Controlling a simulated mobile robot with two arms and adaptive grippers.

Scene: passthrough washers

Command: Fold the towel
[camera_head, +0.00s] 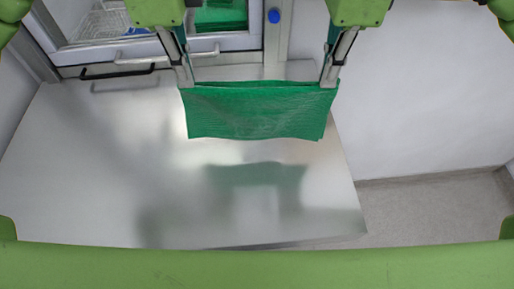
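A green towel (258,112) hangs between my two grippers above the metal table in the head view. Its top edge shows more than one layer, and its lower edge hangs free. My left gripper (187,84) is shut on the towel's upper left corner. My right gripper (327,84) is shut on its upper right corner. The towel's reflection shows on the table below it, apart from the towel.
The steel table (90,180) is bare and shiny, with free room left and in front. A washer door with handles (135,58) and a blue button (274,16) stand behind. A white wall (430,90) is to the right.

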